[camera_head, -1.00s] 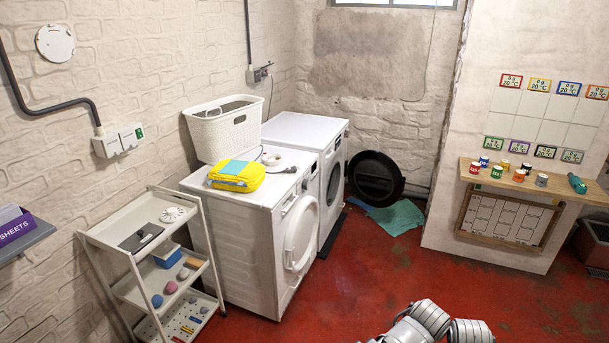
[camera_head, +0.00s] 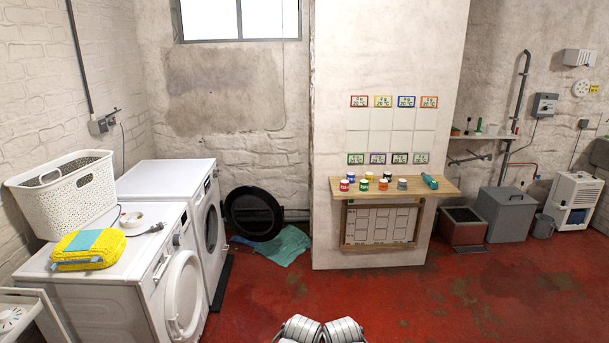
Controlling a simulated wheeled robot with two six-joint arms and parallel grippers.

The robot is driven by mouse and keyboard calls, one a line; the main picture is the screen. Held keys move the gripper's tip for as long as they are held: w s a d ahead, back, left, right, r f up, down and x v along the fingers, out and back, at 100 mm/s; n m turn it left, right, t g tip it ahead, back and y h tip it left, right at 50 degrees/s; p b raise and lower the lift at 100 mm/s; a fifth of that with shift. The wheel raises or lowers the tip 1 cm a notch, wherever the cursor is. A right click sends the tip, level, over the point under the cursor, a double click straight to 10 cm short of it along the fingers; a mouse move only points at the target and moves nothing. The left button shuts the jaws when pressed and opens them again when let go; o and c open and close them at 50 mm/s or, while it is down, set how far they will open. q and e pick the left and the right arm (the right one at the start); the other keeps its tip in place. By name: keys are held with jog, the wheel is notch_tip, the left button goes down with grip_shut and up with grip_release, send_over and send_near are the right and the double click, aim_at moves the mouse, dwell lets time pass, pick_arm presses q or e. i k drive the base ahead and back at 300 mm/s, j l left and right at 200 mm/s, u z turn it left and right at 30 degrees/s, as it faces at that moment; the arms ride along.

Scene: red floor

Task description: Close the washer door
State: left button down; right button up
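Two white front-loading machines stand side by side along the left wall. The nearer machine (camera_head: 95,300) has a round white door (camera_head: 184,297) on its front. The door seems to stand a little out from the front, but the steep angle hides the gap. The farther machine (camera_head: 170,180) has a dark round porthole (camera_head: 211,228); I cannot tell whether it is shut. Two white ribbed parts of my own body show at the bottom edge. Neither gripper is in view.
A yellow pack (camera_head: 88,250) and a white basket (camera_head: 62,192) sit on the nearer machine. A black round object (camera_head: 254,213) and teal cloth (camera_head: 285,245) lie beyond the machines. A wooden shelf (camera_head: 440,187) juts out ahead. The red floor (camera_head: 400,300) is open in front.

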aim_at(256, 211)
jog(key=i+u, duration=0.4)
jog(key=i, duration=1.35)
jog(key=i+j+z, duration=0.1)
jog(key=i, duration=0.5)
jog(key=i+j, duration=0.1)
jog(key=i, duration=0.5)
jog(key=i+j+z, duration=0.15)
jog(key=i, duration=0.5)
jog(key=i+j+z, duration=0.1)
jog(key=i+z, duration=0.15)
jog(key=i+j+z, duration=0.25)
jog(key=i, duration=0.25)
